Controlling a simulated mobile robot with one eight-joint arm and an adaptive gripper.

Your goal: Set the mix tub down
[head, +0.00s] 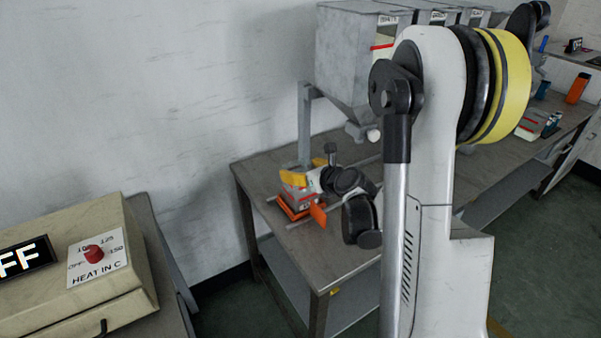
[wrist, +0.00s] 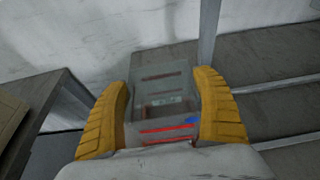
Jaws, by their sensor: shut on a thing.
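The mix tub (wrist: 163,95) is a clear, boxy container with red marks and a small blue spot, seen between the two yellow fingers in the wrist view. My gripper (wrist: 163,110) is shut on it, one finger against each side. In the head view my gripper (head: 300,190) is at the left end of the grey bench (head: 262,172), with the tub low over or on an orange-red piece (head: 294,212). I cannot tell whether the tub touches what is under it. Part of the tub is hidden by the fingers and wrist.
Grey metal hoppers (head: 345,50) stand on a post at the back of the bench. A cream heater box (head: 75,265) with a red knob is at the lower left, beyond a gap. A red-and-white tub (head: 531,124) and an orange bottle (head: 577,88) are at the far right.

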